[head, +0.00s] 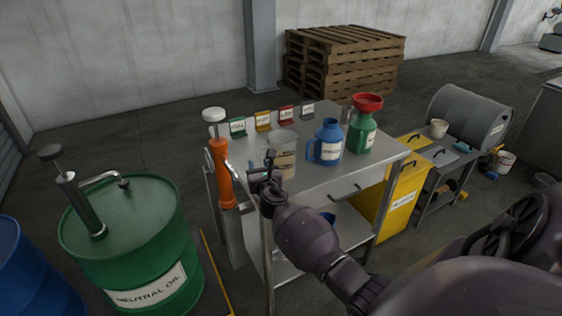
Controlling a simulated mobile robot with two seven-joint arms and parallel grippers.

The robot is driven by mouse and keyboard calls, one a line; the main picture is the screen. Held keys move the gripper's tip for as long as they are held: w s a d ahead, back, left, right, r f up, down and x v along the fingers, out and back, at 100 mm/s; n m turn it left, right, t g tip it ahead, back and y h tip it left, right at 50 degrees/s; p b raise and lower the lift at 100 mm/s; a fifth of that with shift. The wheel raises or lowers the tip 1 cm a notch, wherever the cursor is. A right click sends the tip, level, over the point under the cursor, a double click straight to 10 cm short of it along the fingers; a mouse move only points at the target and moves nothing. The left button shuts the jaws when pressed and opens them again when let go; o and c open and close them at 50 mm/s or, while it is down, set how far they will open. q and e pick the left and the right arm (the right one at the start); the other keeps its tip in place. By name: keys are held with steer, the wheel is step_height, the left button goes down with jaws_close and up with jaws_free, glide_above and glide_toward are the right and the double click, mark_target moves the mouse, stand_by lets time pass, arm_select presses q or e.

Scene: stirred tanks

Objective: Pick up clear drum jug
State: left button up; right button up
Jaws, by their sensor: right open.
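The clear jug (286,148) is a see-through container with a printed label. It stands upright on the metal cart top (335,186), near the cart's left side. My right gripper (262,171) is open at the front left of the jug in the picture and overlaps its lower left part. I cannot tell whether a finger touches it. The jug's lower left part is partly hidden by my gripper. My left gripper is not in view.
A blue jug (327,143) and a green jug with a red funnel (363,130) stand right of the clear jug. Small colored label stands line the cart's back. An orange pump (221,165) is at its left edge. A green drum (128,240) stands left.

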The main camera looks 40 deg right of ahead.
jaws_close()
stand_by(0.3)
